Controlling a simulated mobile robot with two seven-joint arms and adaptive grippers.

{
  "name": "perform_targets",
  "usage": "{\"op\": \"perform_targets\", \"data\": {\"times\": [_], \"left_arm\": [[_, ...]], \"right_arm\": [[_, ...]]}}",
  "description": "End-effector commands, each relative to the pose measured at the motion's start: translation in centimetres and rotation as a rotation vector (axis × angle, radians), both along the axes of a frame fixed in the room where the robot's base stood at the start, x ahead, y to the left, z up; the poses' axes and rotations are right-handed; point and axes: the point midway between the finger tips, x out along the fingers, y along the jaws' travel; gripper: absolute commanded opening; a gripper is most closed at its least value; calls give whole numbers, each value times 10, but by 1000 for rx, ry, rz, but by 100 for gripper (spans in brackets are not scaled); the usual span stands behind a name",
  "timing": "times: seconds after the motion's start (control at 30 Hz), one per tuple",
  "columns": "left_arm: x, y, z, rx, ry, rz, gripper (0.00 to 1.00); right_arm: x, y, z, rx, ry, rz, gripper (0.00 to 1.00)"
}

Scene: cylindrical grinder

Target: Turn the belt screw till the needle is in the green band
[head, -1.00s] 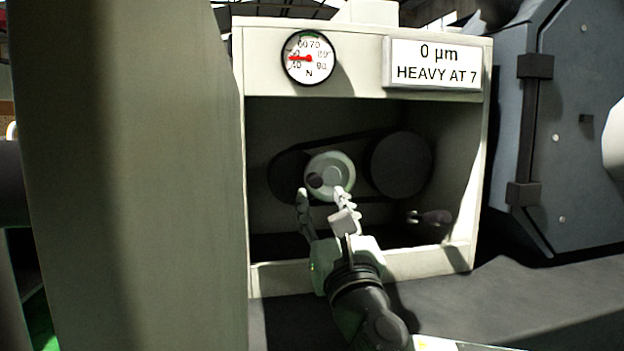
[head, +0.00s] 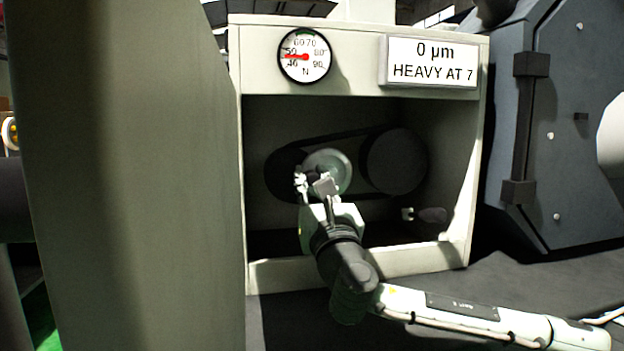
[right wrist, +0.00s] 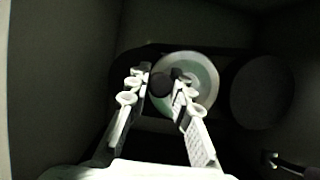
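A pale handwheel (head: 340,165), which looks like the belt screw, sits in the recess in front of the belt. It has a dark knob (right wrist: 161,84) left of its centre. My right gripper (head: 313,181) is at the wheel, its fingers apart on either side of the knob. The right wrist view shows the fingertips (right wrist: 161,75) flanking it; whether they press on it is unclear. The round gauge (head: 305,57) has a red needle pointing left, between 40 and 50. Its green band is at the top, around 60 to 70. My left gripper is not in view.
A sign (head: 433,62) reads "0 µm HEAVY AT 7". A dark pulley (head: 397,162) stands right of the wheel. A small dark-handled part (head: 432,215) is low right in the recess. The housing (head: 238,150) frames the recess; a wide grey-green surface (head: 130,180) fills the left.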

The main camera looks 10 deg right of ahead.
Motion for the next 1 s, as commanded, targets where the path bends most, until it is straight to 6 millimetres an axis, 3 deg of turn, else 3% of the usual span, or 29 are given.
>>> {"op": "perform_targets", "data": {"times": [0.1, 0.47, 0.87, 1.0], "left_arm": [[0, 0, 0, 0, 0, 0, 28], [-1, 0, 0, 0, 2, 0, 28], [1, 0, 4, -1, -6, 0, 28], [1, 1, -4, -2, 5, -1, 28]], "right_arm": [[0, 0, 0, 0, 0, -1, 0], [0, 0, 1, 47, 2, 0, 0], [0, -1, 12, 325, 2, 0, 0], [0, -3, 16, 433, 0, 0, 0]]}}
